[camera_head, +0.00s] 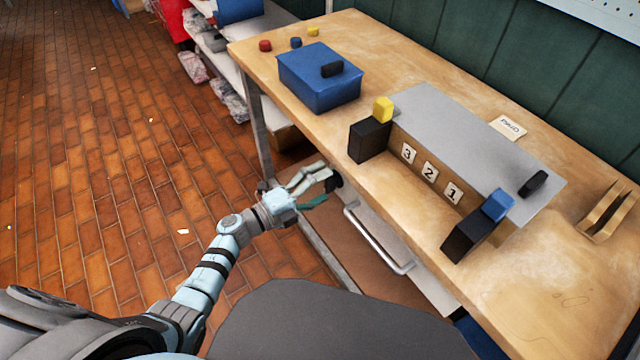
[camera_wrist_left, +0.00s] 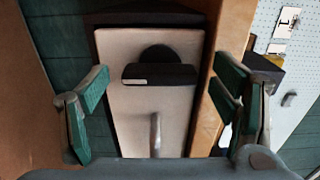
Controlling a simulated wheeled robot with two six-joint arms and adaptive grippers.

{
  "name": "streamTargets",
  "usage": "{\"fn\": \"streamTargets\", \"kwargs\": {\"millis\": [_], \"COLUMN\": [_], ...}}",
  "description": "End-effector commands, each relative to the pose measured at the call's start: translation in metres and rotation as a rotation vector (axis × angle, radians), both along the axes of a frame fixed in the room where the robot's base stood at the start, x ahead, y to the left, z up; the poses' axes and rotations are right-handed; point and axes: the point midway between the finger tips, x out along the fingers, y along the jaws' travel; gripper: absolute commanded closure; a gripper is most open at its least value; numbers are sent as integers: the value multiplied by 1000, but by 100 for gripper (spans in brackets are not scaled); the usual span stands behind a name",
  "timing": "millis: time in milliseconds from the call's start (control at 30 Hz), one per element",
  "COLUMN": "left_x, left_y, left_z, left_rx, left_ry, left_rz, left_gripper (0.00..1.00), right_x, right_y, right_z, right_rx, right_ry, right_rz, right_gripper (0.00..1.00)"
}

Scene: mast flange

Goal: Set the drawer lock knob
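The drawer lock knob (camera_wrist_left: 160,75) is a black bar on a round black base, on the pale drawer front (camera_wrist_left: 125,115). In the left wrist view the bar lies across the picture, with a small white mark at its left end. In the head view the knob (camera_head: 335,183) is partly hidden behind my left gripper (camera_head: 325,185). My left gripper (camera_wrist_left: 160,85) is open, with its green finger pads on either side of the knob and visible space between. The metal drawer handle (camera_head: 378,240) is beside the knob. My right gripper is not in view.
On the wooden workbench (camera_head: 395,225) stand a blue box (camera_head: 318,80), a grey-topped unit (camera_head: 465,130) with plates numbered 3, 2 and 1, and a wooden rack (camera_head: 608,212). The bench edge (camera_wrist_left: 212,70) runs close to a left finger. Open tiled floor (camera_head: 110,170) lies at left.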

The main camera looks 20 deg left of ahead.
Motion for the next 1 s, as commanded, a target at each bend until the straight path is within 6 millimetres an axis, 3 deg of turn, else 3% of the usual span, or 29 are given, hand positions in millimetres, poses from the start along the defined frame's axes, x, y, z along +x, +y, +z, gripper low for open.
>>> {"fn": "streamTargets", "kwargs": {"millis": [267, 700, 1000], "left_x": [-7, -87, -92], "left_y": [6, 72, 77], "left_z": [-1, -1, 0], "left_rx": [1, 1, 0], "left_ry": [0, 3, 0], "left_rz": [0, 0, 0], "left_gripper": [20, 20, 20], "right_x": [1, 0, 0], "right_y": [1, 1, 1], "right_z": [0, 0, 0], "right_rx": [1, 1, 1], "right_ry": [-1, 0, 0], "right_rz": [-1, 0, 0], "right_gripper": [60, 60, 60]}}
